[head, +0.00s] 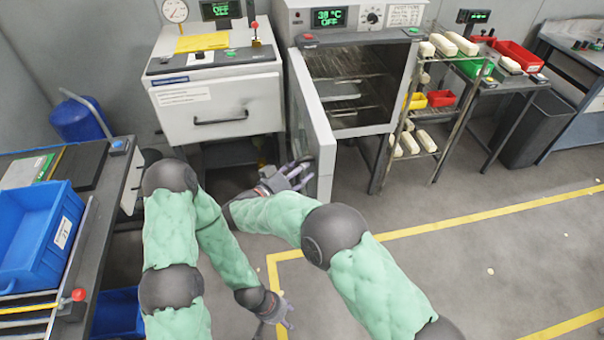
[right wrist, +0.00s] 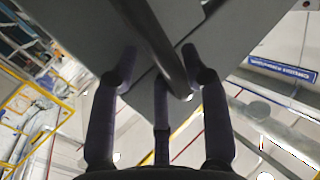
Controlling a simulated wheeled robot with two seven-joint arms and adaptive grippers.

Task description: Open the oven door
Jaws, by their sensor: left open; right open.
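The grey oven (head: 378,38) stands at the back centre, its chamber with wire racks (head: 345,88) showing. Its door (head: 322,150) is hinged on the left and stands wide open, swung out toward me. My right gripper (head: 296,174) is open beside the door's outer face near its free lower end. In the right wrist view, a dark bar (right wrist: 160,45) on a grey panel passes between the spread fingers (right wrist: 160,85) of my right gripper; I cannot tell whether they touch it. My left gripper (head: 284,314) is open and empty, low over the floor.
A second white oven (head: 218,95) with a closed drawer-like front stands to the left. A rack (head: 425,110) with pale blocks and small bins stands right of the oven. A blue crate (head: 40,235) sits on a bench at left.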

